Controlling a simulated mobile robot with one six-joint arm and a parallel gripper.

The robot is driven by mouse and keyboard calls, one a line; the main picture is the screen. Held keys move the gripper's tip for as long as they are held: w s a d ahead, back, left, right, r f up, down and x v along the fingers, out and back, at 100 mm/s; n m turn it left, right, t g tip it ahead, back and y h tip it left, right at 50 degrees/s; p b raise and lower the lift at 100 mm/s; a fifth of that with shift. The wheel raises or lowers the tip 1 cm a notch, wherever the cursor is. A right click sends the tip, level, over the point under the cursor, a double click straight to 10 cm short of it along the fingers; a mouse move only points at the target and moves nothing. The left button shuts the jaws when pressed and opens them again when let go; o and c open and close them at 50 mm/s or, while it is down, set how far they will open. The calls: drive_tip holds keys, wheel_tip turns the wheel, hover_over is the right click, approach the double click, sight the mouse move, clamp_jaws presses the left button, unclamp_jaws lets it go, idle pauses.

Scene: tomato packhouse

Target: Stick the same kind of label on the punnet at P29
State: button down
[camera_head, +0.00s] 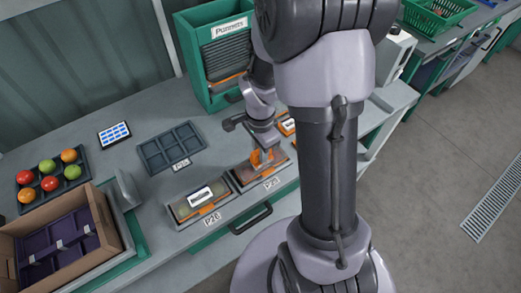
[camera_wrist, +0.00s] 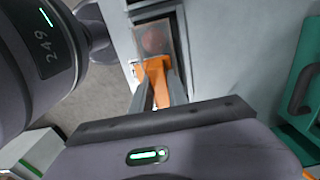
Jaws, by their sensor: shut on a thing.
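My gripper (camera_wrist: 158,88) is shut on an orange piece (camera_wrist: 154,72), over the punnet at P29. I cannot tell whether a label is between the fingers. The P29 punnet (camera_wrist: 152,38) has a clear top with reddish contents showing through. In the head view this punnet (camera_head: 243,177) sits in its bay behind the P29 tag (camera_head: 272,183), partly hidden by my gripper. No label can be made out on its visible part. To its left, another punnet (camera_head: 184,209) carries a white label (camera_head: 200,197) with dark print and stands behind a tag (camera_head: 212,218) that seems to read P26.
A green dispenser marked Punnets (camera_head: 190,48) stands behind. A tomato tray (camera_head: 20,178) and an open cardboard box (camera_head: 107,238) are at left. My arm hides the bench's right part.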

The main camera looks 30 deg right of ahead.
wheel_tip(320, 180, up, 6)
drive_tip(key=p, duration=0.4)
drive_tip(key=shift+f, duration=0.1)
drive_tip(key=shift+w, duration=0.1)
